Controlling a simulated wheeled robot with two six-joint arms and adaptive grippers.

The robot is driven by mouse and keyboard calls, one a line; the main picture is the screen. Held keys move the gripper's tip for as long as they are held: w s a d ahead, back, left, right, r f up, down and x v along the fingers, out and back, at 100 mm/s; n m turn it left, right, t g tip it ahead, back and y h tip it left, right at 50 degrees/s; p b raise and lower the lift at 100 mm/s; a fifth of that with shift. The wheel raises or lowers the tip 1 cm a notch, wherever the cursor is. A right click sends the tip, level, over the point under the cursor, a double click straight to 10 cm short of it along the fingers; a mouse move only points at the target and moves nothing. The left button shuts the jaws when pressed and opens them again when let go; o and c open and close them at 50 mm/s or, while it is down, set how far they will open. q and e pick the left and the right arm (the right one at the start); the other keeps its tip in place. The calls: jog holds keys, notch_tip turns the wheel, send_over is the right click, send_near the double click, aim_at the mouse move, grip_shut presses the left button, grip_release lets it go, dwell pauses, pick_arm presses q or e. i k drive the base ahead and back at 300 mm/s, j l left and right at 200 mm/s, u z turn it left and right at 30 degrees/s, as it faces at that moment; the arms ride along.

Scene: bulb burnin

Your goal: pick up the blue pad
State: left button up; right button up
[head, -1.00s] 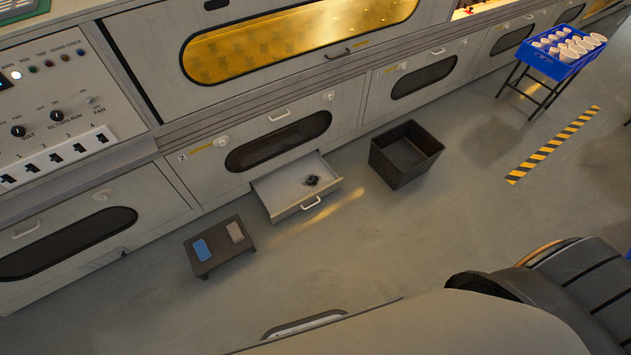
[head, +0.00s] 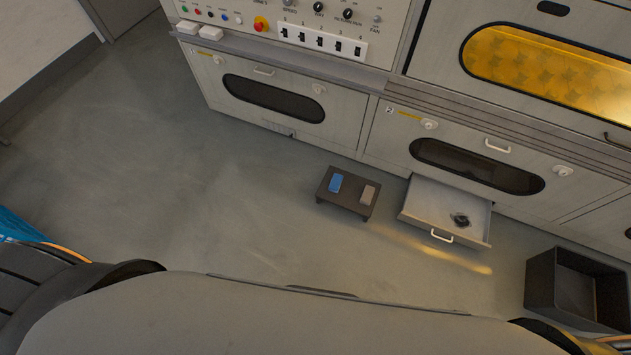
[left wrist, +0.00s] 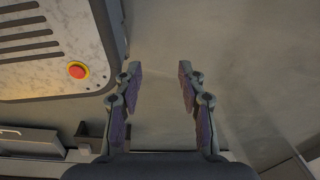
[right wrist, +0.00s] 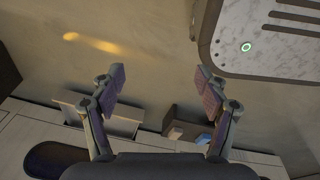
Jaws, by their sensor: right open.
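The blue pad (head: 335,183) lies flat on the left part of a small dark stand (head: 349,204) on the floor, in front of the cabinets. A grey-brown pad (head: 367,194) lies to its right on the same stand. In the right wrist view the blue pad (right wrist: 203,139) shows small, beyond my right gripper (right wrist: 160,75), which is open and empty and well apart from it. My left gripper (left wrist: 157,70) is open and empty over bare floor. Neither gripper shows in the head view.
An open drawer (head: 420,205) holding a small dark object (head: 461,220) juts out right of the stand. A black bin (head: 541,285) stands farther right. Cabinets with a switch panel (head: 330,42) line the back. The floor to the left is clear.

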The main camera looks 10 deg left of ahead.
aim_at(334, 185)
jog(key=i+j+z, duration=0.1)
jog(key=z, duration=0.4)
jog(key=j+z, duration=0.15)
jog(key=z, duration=0.35)
jog(key=j+z, duration=0.2)
jog(key=z, duration=0.3)
jog(key=j+z, duration=0.2)
jog(key=j, duration=0.45)
jog(key=j+z, duration=0.15)
jog(key=j, duration=0.5)
jog(key=k+j+z, duration=0.2)
jog(key=j, duration=0.45)
jog(key=j+z, duration=0.2)
jog(key=j, duration=0.45)
